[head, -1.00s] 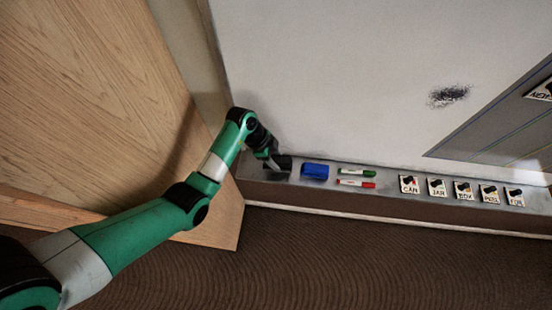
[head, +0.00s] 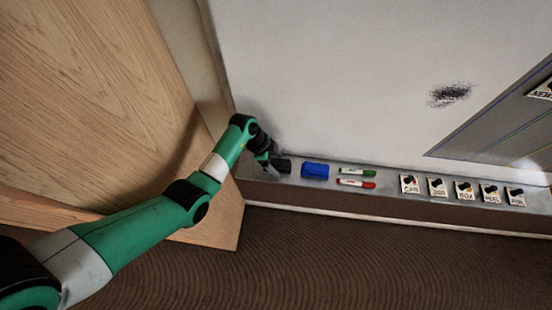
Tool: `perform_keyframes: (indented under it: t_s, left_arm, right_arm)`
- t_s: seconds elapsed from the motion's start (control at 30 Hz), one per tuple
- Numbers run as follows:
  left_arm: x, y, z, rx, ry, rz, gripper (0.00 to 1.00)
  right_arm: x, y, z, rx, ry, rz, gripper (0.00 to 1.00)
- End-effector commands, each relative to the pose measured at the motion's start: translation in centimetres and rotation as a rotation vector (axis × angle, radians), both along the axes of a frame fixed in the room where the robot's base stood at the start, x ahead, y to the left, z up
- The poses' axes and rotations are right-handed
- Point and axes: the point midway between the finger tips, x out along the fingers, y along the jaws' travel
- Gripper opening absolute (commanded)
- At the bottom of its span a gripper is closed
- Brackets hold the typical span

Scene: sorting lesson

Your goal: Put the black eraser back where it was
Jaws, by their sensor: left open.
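The black eraser (head: 284,166) lies on the grey ledge (head: 325,185) under the whiteboard, at its left end, just left of a blue block (head: 315,170). My left gripper (head: 272,173) is open at the left side of the eraser, and the eraser is not held. The gripper's fingers are small and dark here, so I cannot tell whether they still touch the eraser. My right gripper is not in view.
A green marker (head: 357,171) and a red marker (head: 355,183) lie right of the blue block. A black smudge (head: 450,95) marks the whiteboard (head: 340,80). A wooden panel (head: 90,100) stands close at the left.

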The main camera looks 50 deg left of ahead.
Motion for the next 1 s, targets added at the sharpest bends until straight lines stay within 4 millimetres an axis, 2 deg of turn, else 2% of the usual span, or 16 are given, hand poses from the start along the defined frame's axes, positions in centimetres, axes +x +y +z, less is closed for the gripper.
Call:
perform_keyframes:
  t_s: [0.13,0.27,0.3,0.4,0.6,0.73,1.0]
  left_arm:
    - [0.0,0.0,-0.1,0.000,0.000,0.000,0.84]
    - [0.0,0.0,-0.6,0.002,-0.003,-0.001,0.84]
    - [-0.1,0.3,1.1,0.001,-0.003,0.001,0.84]
    - [-0.7,0.9,3.4,0.002,-0.003,0.002,0.84]
    - [-1.6,1.9,6.4,0.000,-0.002,0.002,0.84]
    - [-1.9,2.2,7.0,0.000,0.000,0.001,0.84]
    - [-1.9,2.2,7.0,0.000,0.000,0.000,0.84]
  right_arm:
    - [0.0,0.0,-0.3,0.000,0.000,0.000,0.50]
    - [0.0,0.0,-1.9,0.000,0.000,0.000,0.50]
    - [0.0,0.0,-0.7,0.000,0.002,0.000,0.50]
    - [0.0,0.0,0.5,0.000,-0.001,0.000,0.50]
    - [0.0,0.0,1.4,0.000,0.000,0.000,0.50]
    - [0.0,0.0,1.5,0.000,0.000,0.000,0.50]
    - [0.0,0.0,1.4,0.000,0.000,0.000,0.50]
